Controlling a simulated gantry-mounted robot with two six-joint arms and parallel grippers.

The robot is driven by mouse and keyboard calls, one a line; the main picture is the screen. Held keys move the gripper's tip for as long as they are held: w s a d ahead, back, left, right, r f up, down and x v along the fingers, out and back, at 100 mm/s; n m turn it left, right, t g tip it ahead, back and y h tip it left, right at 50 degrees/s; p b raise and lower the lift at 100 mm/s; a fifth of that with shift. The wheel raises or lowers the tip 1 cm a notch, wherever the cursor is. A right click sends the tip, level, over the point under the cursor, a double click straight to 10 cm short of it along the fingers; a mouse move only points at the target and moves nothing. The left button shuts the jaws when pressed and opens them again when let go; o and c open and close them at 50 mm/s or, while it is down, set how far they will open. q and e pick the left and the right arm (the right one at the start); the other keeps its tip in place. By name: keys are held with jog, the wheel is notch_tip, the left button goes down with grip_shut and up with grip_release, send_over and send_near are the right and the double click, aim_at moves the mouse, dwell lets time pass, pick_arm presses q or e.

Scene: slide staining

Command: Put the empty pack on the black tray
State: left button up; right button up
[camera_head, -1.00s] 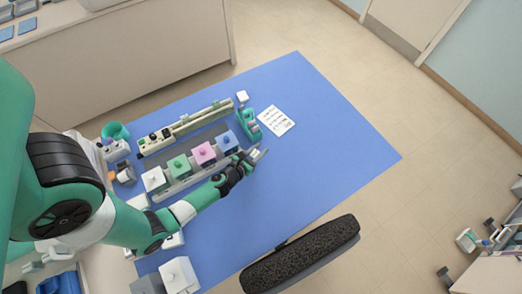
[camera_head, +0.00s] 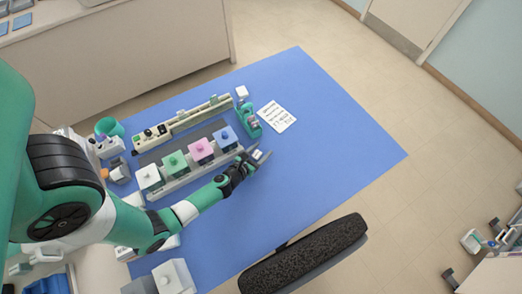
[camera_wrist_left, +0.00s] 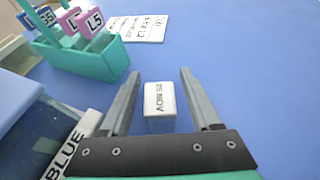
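A small white-topped pack (camera_wrist_left: 160,99) with dark lettering stands on the blue mat in the left wrist view. I cannot tell whether it is empty. My left gripper (camera_wrist_left: 160,90) is open, with one finger on each side of the pack and gaps between. In the head view the left gripper (camera_head: 262,156) is at the right end of the jar row, with the pack (camera_head: 258,154) small between its fingers. My right gripper is not in view.
Lidded jars with white, green, pink (camera_head: 201,148) and blue (camera_head: 225,136) tops stand in a row beside the left gripper. A green slide holder (camera_wrist_left: 95,60) and a white printed card (camera_head: 276,117) lie beyond. The mat (camera_head: 335,130) is clear to the right.

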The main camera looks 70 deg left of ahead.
pick_arm(q)
jog(key=shift+r+p, duration=0.35)
jog(key=v, duration=1.1)
jog(key=shift+s+d+f, duration=0.2)
jog(key=shift+s, duration=0.05)
jog(key=shift+s+d+r, duration=0.1)
jog(key=shift+s+r, duration=0.1)
